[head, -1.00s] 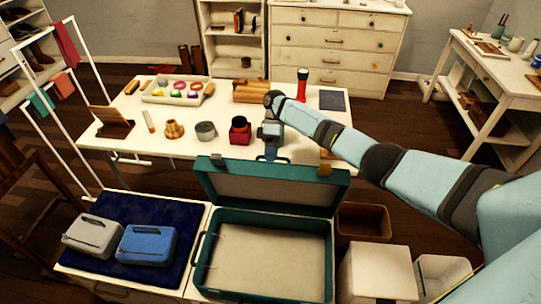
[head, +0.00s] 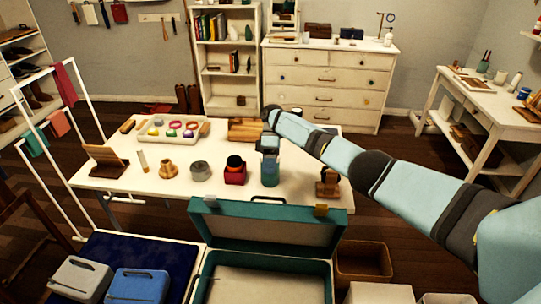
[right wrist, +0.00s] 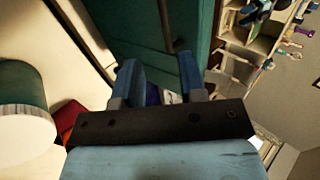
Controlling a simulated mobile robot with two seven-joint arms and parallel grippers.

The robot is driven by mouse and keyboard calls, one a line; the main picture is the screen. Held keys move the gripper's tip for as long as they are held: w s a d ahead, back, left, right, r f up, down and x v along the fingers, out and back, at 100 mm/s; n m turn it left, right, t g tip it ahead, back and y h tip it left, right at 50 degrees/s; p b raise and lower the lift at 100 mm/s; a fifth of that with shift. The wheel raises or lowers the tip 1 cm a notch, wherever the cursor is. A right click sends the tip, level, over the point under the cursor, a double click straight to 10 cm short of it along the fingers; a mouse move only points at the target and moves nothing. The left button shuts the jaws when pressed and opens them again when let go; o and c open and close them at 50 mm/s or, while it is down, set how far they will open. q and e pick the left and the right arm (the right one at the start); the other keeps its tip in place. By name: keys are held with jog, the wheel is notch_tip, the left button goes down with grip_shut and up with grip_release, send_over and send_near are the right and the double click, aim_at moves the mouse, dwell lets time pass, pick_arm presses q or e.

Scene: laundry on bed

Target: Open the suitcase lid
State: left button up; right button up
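The teal suitcase (head: 322,268) is in front of me at the bottom of the head view. My left gripper is not in view.
Grey (head: 80,276) and blue (head: 138,285) cases lie on a navy mat to the left. A brown bin (head: 362,262) stands right.

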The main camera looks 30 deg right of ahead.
jog(key=shift+v, duration=2.35)
